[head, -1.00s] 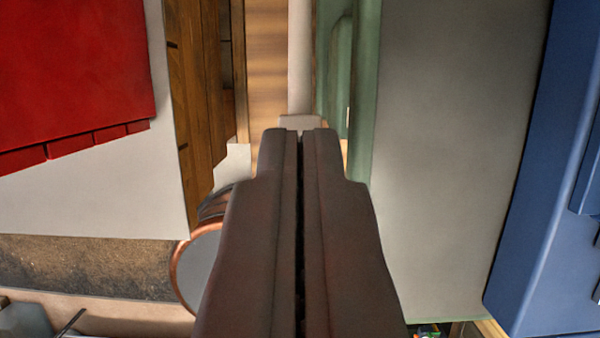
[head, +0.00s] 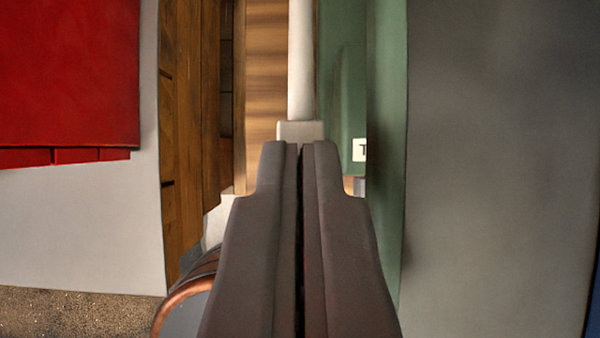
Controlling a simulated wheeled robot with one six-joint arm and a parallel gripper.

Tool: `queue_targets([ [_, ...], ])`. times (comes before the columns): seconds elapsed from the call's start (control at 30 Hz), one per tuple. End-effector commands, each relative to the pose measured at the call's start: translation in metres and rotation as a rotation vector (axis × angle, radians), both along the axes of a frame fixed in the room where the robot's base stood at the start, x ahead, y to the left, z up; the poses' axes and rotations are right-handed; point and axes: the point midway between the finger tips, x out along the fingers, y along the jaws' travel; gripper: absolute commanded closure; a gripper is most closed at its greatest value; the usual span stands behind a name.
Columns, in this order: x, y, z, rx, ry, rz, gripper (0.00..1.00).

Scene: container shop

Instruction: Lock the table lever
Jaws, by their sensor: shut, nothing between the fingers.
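My gripper (head: 299,148) points straight ahead from the bottom middle of the head view. Its two dark fingers are together with only a thin dark slit between them, and they hold nothing. Just beyond the fingertips is a pale block (head: 300,130) at the lower end of a white upright bar (head: 300,60). I cannot tell whether this is the table lever. No other part is clearly a lever. The fingers hide what lies below the block, and I cannot tell whether they touch it.
A green panel (head: 386,120) with a partly visible white label (head: 359,150) is right of the fingers, beside a wide grey surface (head: 500,170). Wooden boards (head: 185,130) stand left. A copper-rimmed round thing (head: 185,300) is low left. A red block (head: 65,75) is upper left.

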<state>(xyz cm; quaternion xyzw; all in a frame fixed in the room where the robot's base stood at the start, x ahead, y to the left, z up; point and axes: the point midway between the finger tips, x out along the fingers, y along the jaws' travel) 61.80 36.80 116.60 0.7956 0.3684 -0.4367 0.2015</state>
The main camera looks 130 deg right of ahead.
Motion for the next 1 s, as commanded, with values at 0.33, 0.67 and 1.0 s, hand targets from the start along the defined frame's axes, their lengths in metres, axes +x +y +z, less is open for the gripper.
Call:
queue_targets([
  [0.33,-0.009,-0.011,-0.041,0.054,-0.048,-0.003,1.0],
  [0.67,-0.009,-0.011,-0.043,0.053,-0.047,-0.002,1.0],
  [1.0,-0.013,-0.015,-0.018,0.055,-0.049,-0.005,1.0],
])
